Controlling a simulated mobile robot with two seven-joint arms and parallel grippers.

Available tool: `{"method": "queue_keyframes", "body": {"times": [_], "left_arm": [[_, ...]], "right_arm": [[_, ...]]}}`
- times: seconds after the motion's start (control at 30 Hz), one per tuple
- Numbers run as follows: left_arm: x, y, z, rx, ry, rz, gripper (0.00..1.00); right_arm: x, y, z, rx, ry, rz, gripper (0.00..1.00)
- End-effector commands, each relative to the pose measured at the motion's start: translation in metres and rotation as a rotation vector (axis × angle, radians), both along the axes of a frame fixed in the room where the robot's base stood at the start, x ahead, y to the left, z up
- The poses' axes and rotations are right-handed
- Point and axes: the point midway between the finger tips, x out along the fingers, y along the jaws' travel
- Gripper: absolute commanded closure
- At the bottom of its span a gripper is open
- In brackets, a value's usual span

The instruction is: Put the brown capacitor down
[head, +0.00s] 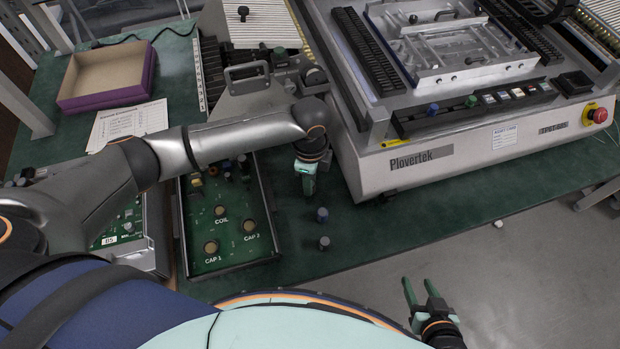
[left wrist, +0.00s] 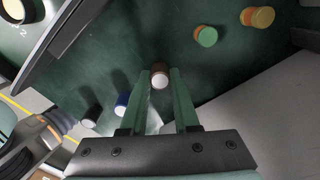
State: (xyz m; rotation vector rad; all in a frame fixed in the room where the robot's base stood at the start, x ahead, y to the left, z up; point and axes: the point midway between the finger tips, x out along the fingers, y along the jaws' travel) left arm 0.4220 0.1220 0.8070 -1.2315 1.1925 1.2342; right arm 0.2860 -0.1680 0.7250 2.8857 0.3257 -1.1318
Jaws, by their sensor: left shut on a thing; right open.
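My left gripper (head: 309,190) is shut on the brown capacitor (left wrist: 160,76), which sits between the fingertips in the left wrist view. The green fingers (left wrist: 163,95) hold it over the green table, right of the circuit board tray. I cannot tell whether its base touches the table. The capacitor is not clearly visible in the head view. My right gripper (head: 420,286) is open and empty, past the table's front edge over the floor.
A green one (left wrist: 206,36) and a yellow-orange one (left wrist: 257,17) show in the wrist view. The board tray (head: 238,265) and Plovertek machine (head: 470,148) flank the gripper.

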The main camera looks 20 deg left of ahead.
Motion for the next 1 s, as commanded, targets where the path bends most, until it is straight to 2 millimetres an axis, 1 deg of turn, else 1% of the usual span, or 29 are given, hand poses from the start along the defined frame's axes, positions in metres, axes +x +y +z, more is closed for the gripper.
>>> {"method": "queue_keyframes", "body": {"times": [0.17, 0.3, 0.33, 0.57, 0.87, 0.97, 1.0], "left_arm": [[0.0, 0.0, 0.001, -0.001, -0.001, 0.0, 1.0], [0.0, 0.0, -0.003, -0.001, -0.001, 0.0, 1.0], [0.0, 0.0, -0.002, -0.001, -0.001, 0.0, 0.68], [0.0, 0.0, -0.002, -0.001, -0.001, 0.0, 0.42], [0.0, 0.0, 0.0, -0.001, -0.002, 0.0, 0.41], [0.001, 0.0, 0.01, -0.002, -0.003, 0.0, 0.41], [0.001, 0.0, 0.017, -0.002, -0.004, 0.0, 0.41]], "right_arm": [[0.0, 0.0, 0.0, 0.0, -0.001, 0.0, 0.5], [0.0, 0.0, 0.0, 0.0, -0.001, 0.0, 0.5], [0.0, 0.0, 0.0, 0.0, -0.001, 0.0, 0.5], [0.001, 0.0, 0.0, 0.0, -0.001, 0.0, 0.5], [0.001, 0.0, 0.0, 0.0, -0.001, 0.0, 0.5], [0.001, 0.0, 0.002, 0.0, -0.001, 0.0, 0.5], [0.001, 0.0, 0.003, 0.0, -0.001, 0.0, 0.5]]}}
